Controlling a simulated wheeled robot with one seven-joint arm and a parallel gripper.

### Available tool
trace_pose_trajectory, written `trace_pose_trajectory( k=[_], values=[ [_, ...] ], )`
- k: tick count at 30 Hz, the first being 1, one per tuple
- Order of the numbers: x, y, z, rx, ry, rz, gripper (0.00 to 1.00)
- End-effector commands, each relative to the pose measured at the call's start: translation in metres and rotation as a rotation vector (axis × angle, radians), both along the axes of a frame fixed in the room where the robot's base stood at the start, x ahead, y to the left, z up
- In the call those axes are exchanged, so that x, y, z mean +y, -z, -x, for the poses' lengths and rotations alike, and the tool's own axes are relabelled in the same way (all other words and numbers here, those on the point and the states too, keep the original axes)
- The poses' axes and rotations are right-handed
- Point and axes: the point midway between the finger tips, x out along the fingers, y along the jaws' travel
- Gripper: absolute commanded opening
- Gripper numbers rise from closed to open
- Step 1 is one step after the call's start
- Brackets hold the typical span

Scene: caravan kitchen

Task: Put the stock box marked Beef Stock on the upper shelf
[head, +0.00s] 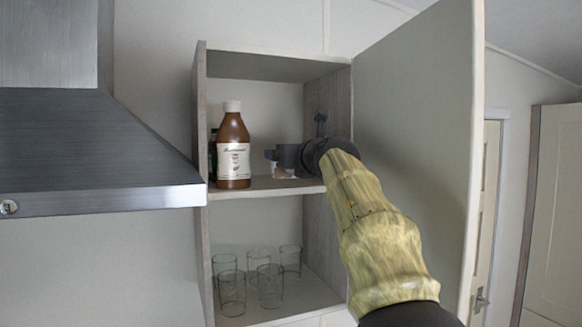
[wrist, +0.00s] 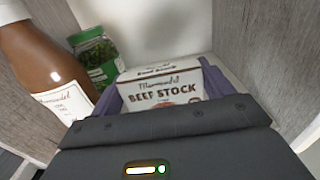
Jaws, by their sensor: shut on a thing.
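The white stock box marked Beef Stock (wrist: 165,88) is between the purple-grey fingers of my gripper (wrist: 178,98) in the wrist view. In the head view my gripper (head: 286,158) reaches into the open cabinet at the level of the upper shelf (head: 270,188). It is shut on the box, which is mostly hidden there behind the gripper. The wrist view shows the box's lettering upright, with the cabinet's back wall behind it. I cannot tell whether the box touches the shelf.
A brown sauce bottle (head: 233,148) stands on the upper shelf, left of my gripper. A green-filled jar (wrist: 97,55) stands behind it. Several clear glasses (head: 232,290) stand on the lower shelf. The open cabinet door (head: 415,130) is on the right, the range hood (head: 90,150) on the left.

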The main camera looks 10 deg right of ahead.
Motion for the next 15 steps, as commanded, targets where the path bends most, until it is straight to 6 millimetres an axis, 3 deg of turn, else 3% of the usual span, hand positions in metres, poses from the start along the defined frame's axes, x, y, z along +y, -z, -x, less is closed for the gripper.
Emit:
trace_pose_trajectory(
  k=[3,14,15],
  values=[
    [-0.0005,0.0175,0.0005,0.000,0.001,-0.001,0.52],
    [0.0004,0.0199,0.0002,-0.001,0.000,0.000,0.52],
    [0.0004,0.0192,0.0001,-0.001,0.000,0.000,0.85]
  ],
)
